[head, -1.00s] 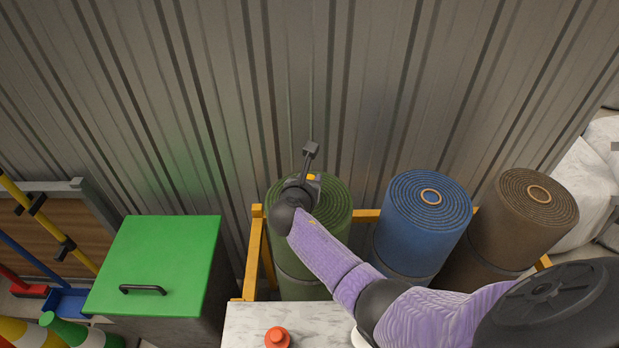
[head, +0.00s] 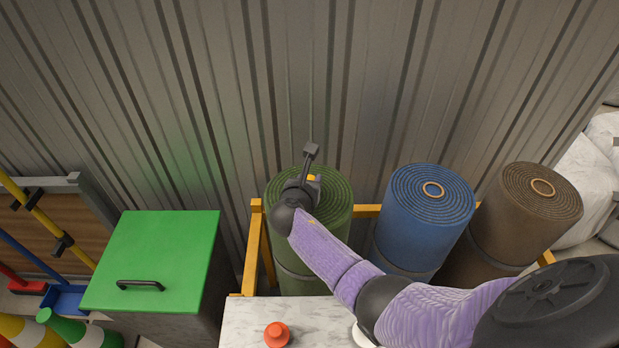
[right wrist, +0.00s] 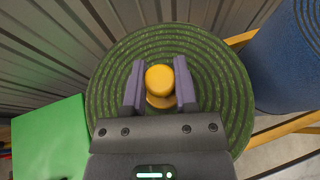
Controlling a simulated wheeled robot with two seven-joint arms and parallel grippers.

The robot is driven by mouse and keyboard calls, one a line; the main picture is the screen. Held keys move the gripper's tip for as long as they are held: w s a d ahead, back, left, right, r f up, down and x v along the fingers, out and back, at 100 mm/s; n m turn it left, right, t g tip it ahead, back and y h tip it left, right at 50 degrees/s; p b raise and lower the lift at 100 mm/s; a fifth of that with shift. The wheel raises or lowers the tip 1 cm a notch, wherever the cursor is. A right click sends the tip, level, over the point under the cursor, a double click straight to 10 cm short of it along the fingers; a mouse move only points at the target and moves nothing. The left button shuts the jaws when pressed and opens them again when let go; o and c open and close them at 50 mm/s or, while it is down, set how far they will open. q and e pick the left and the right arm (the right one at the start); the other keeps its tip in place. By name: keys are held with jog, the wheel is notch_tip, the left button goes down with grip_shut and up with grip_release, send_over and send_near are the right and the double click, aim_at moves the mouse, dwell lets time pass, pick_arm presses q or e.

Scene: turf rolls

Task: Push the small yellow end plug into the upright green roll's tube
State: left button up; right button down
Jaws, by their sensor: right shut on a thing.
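The upright green roll (head: 334,192) stands against the corrugated wall, left of the other rolls. In the right wrist view the green roll's spiral top (right wrist: 220,85) fills the middle. My right gripper (right wrist: 160,84) is over the centre of this top, shut on the small yellow end plug (right wrist: 159,78). A yellow-orange rim shows just below the plug's head; I cannot tell whether it is plug or tube. The tube's mouth is hidden, so how deep the plug sits cannot be told. In the head view the right gripper (head: 309,181) hides most of the plug (head: 311,178). My left gripper is not in view.
A blue roll (head: 410,225) and a brown roll (head: 505,230) stand to the right, within a yellow-orange frame (head: 253,250). A green-lidded box (head: 160,250) is on the left. A red-orange knobbed object (head: 277,335) sits on a pale marbled top (head: 240,318) in front.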

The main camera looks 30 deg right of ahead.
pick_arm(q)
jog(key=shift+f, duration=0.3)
pick_arm(e)
jog(key=shift+f, duration=0.4)
jog(key=c, duration=0.7)
grip_release()
jog(key=shift+c, duration=0.2)
jog(key=o, duration=0.4)
jog(key=p+v, duration=0.4)
jog(key=v, duration=0.5)
jog(key=shift+a+r, duration=0.15)
jog(key=shift+r, duration=0.05)
jog(key=shift+s+a, duration=0.25)
jog(key=shift+s, duration=0.05)
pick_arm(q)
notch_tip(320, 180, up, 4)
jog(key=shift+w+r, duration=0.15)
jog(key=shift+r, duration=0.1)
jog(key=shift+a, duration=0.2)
